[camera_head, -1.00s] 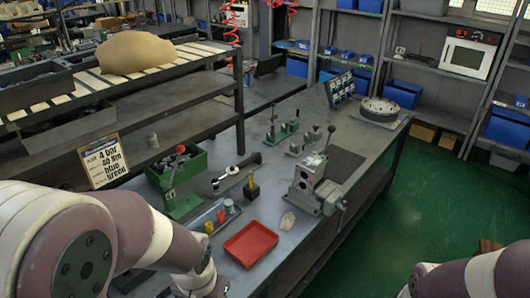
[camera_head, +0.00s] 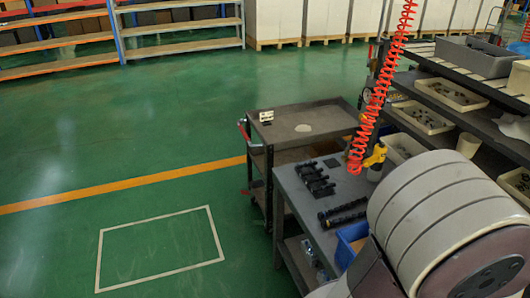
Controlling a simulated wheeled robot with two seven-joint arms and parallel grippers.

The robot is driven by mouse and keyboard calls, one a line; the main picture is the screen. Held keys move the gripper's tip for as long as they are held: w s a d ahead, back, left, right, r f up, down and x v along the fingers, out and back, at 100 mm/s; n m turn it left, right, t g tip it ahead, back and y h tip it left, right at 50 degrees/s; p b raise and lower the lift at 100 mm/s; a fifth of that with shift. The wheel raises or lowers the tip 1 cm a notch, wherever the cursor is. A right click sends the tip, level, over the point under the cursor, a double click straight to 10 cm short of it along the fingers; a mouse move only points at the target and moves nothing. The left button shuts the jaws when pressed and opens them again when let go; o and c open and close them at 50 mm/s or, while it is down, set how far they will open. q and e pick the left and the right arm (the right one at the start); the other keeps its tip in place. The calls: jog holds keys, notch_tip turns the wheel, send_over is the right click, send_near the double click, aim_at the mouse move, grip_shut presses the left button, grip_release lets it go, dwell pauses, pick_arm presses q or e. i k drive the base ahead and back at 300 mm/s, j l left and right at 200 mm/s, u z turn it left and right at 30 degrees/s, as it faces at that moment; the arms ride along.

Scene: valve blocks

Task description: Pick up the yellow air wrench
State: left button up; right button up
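The yellow air wrench (camera_head: 376,156) shows at the right of the head view, at the lower end of a red coiled hose (camera_head: 386,88). It is small, upright, and at the back right edge of a grey workbench (camera_head: 322,212); I cannot tell whether it hangs or rests there. My arm comes in from the right, large and close, and covers part of the bench. Neither of my grippers shows in the view, so nothing is seen near the wrench.
Black parts (camera_head: 316,180) and dark rods (camera_head: 342,213) lie on the bench beside a blue bin (camera_head: 350,243). A grey cart (camera_head: 306,124) stands behind it. Shelves with bins (camera_head: 422,117) stand at the right. The green floor (camera_head: 120,120) at left is open.

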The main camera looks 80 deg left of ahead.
aim_at(371, 168)
jog(key=u, duration=1.95)
jog(key=i+j+u, duration=0.1)
jog(key=i+j, duration=0.25)
jog(key=i+j+u, duration=0.1)
jog(key=i+j, duration=0.2)
jog(key=i, duration=0.3)
jog(key=i+j+u, duration=0.15)
jog(key=i, duration=0.35)
jog(key=i+j+u, duration=0.1)
jog(key=i+j, duration=0.25)
jog(key=i, duration=0.15)
